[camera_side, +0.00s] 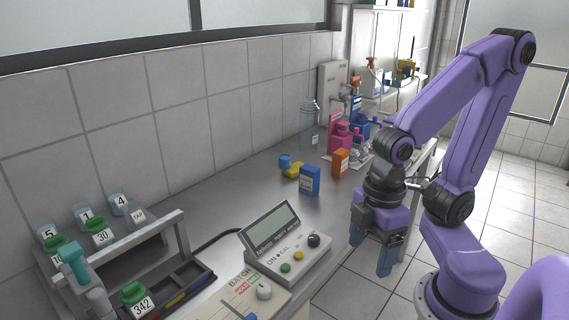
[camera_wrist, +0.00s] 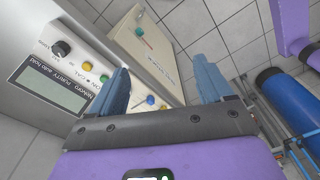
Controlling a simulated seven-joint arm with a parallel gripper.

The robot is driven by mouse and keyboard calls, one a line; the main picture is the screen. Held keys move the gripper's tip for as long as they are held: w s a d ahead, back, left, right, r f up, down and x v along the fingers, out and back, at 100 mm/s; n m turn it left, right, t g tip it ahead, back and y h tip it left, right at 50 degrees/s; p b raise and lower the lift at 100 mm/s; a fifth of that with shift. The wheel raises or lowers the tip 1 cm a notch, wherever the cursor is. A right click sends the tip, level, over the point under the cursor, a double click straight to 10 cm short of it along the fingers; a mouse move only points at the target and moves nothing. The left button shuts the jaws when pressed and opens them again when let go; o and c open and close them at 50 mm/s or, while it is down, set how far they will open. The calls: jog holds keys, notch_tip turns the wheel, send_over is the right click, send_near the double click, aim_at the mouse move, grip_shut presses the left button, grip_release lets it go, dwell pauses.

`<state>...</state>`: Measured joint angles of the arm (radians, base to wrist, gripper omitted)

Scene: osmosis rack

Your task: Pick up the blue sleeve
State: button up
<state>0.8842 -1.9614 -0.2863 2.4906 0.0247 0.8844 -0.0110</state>
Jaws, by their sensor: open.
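My gripper (camera_side: 371,253) hangs from the purple arm beyond the bench's front edge, fingers down and open. In the wrist view its two blue fingers are spread apart with nothing between them (camera_wrist: 163,82). I cannot tell for sure which thing is the blue sleeve. A blue box (camera_side: 310,181) stands upright on the bench, and a small blue cylindrical piece (camera_side: 285,161) sits behind it by a yellow piece. In the wrist view a large blue cylinder (camera_wrist: 284,97) lies to the right by metal frames. The gripper touches none of these.
A control box (camera_side: 287,257) with a tilted screen stands at the bench's front, with a labelled panel (camera_side: 247,298) nearby. A rack (camera_side: 182,236) with green-capped, numbered items is at the left. Mid-bench is mostly clear.

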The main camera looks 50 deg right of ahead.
jog(key=w+a+m+t+y, duration=0.25)
jog(key=w+a, duration=0.25)
jog(key=w, duration=0.4)
jog(key=w+a+m+t+y, duration=0.15)
jog(key=w+a+m, duration=0.3)
jog(key=w, duration=0.55)
jog(key=w+d+m+t+h, duration=0.1)
jog(key=w+d+m+t, duration=0.1)
jog(key=w, duration=0.6)
jog(key=w+d+m+t, duration=0.2)
jog(key=w+m, duration=0.1)
jog(key=w, duration=0.5)
jog(key=m+g+h, duration=0.1)
jog(key=m+h, duration=1.1)
jog(key=h, duration=0.2)
send_near(284, 158)
jog(key=x, duration=0.5)
jog(key=shift+w+r, duration=0.1)
jog(key=shift+w, duration=0.05)
jog(key=shift+x, duration=3.1)
